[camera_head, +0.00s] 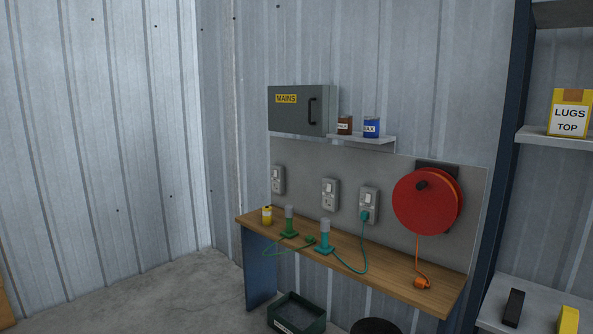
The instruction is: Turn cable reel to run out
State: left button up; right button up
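The cable reel (424,208) is a red disc on a dark bracket, mounted on the grey wall panel at the right end of the bench. A dark crank knob (421,185) sits on its face, near the top and left of centre. An orange cable (417,250) hangs from the reel down to an orange plug (422,283) lying on the wooden bench top. Neither my left nor my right gripper is in this view.
A grey mains box (302,110) and a small shelf (370,140) are above. A blue-framed shelf unit (510,150) stands right. A bin (297,314) is below.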

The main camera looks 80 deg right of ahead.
aim_at(427, 201)
jog(key=z, duration=3.4)
jog(key=i+j, duration=0.45)
jog(key=i+j+z, duration=0.1)
jog(key=i+j, duration=0.3)
jog(key=j, duration=0.2)
jog(key=i+j, duration=0.45)
jog(key=j+z, duration=0.05)
jog(key=j, duration=0.05)
